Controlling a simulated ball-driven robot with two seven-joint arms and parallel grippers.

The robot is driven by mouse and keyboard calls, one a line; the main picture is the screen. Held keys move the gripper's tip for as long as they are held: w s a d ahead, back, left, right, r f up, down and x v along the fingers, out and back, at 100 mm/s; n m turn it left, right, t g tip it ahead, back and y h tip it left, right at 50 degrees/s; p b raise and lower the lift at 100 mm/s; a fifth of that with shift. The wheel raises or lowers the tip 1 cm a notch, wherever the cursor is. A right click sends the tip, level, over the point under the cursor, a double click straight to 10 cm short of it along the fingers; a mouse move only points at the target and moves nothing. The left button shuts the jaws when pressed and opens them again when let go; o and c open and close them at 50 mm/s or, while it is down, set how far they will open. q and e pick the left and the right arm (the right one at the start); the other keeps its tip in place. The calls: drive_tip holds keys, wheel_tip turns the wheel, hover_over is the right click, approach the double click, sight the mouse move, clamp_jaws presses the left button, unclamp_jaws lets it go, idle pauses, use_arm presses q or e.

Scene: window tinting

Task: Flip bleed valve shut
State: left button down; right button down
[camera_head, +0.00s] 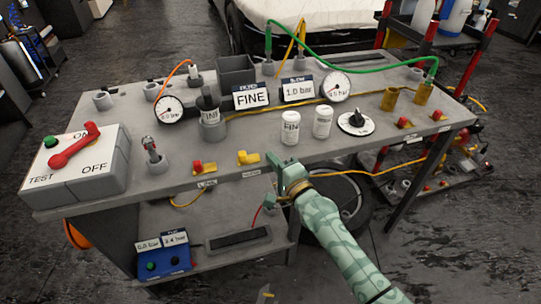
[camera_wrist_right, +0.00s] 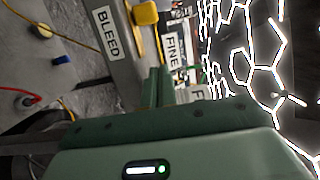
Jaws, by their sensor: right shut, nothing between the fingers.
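The bleed valve's yellow handle (camera_head: 248,157) sits at the front edge of the grey bench, with a small label on the edge below it. In the right wrist view the yellow handle (camera_wrist_right: 145,13) is at the top, beside a white label reading BLEED (camera_wrist_right: 107,32). My right gripper (camera_head: 281,182) is at the bench's front edge, right of the yellow handle and apart from it. Its fingers (camera_wrist_right: 157,86) are together and empty in the right wrist view. I cannot tell whether the valve is open or shut. My left gripper is not in view.
A lower shelf (camera_head: 215,262) holds a blue box (camera_head: 163,262). A tyre (camera_head: 352,200) stands under the bench.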

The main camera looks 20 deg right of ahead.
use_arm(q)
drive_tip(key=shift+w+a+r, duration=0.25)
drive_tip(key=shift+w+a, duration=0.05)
use_arm(e)
drive_tip(key=v, duration=0.8)
drive_tip(key=shift+a+r, duration=0.1)
drive_tip(key=shift+a, duration=0.05)
drive_tip(key=s+d+f+n+g+h, duration=0.1)
drive_tip(key=s+f+n+g, duration=0.3)
drive_tip(key=f, duration=0.6)
drive_tip(key=s+d+f+n+g+h, duration=0.15)
drive_tip(key=f+n, duration=0.35)
drive_tip(key=f, duration=0.5)
drive_tip(key=s+d+f+n+g, duration=0.2)
drive_tip(key=s+f+n+g, duration=0.1)
drive_tip(key=s+f, duration=0.5)
drive_tip(key=s+d+f+n+g, duration=0.2)
drive_tip(key=s+f, duration=0.6)
drive_tip(key=s, duration=0.1)
drive_tip(key=s+d+f+n+g+h, duration=0.1)
drive_tip(key=s+f+n+g, duration=0.1)
drive_tip(key=s, duration=1.2)
drive_tip(key=s+f+n+g+h, duration=0.1)
drive_tip(key=s+f+g, duration=0.3)
drive_tip(key=s, duration=1.1)
drive_tip(key=shift+d+f+n+g, duration=0.35)
drive_tip(key=shift+d+f+n, duration=0.05)
drive_tip(key=shift+f+n, duration=0.45)
